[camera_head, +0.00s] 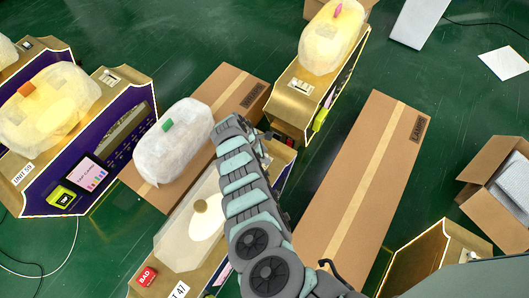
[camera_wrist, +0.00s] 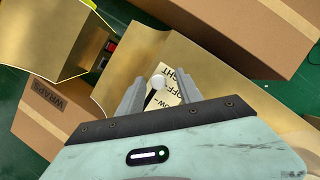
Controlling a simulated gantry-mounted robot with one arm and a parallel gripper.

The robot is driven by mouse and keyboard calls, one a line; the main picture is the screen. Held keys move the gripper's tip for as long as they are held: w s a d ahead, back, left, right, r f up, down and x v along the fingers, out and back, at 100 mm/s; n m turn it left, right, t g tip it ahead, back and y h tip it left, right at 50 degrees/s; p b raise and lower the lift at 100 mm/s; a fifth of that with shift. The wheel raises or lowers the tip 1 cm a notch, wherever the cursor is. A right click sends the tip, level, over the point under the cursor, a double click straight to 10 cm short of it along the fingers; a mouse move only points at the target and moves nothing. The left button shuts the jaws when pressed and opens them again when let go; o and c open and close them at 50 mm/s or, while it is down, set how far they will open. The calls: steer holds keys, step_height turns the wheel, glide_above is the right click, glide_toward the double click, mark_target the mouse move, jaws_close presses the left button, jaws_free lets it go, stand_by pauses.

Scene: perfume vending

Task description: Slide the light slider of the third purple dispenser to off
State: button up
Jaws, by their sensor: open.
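The light slider shows in the wrist view as a white round knob (camera_wrist: 159,82) on a dark slot, beside a cream label with "OFF" and "LIGHT" partly readable. It sits on a gold dispenser top (camera_wrist: 225,108). My gripper (camera_wrist: 158,84) is open, with one grey finger on each side of the knob; contact cannot be told. In the head view my arm reaches over the far end of the gold-topped dispenser marked 47 (camera_head: 160,270), hiding the slider.
A purple-sided dispenser (camera_head: 115,150) stands left and another gold dispenser (camera_head: 290,98) stands beyond my arm.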

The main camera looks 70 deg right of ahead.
steer(key=p+v, duration=0.5)
steer(key=v, duration=0.5)
steer(key=shift+r, duration=0.35)
steer(key=shift+w, duration=0.1)
steer(key=shift+w, duration=0.1)
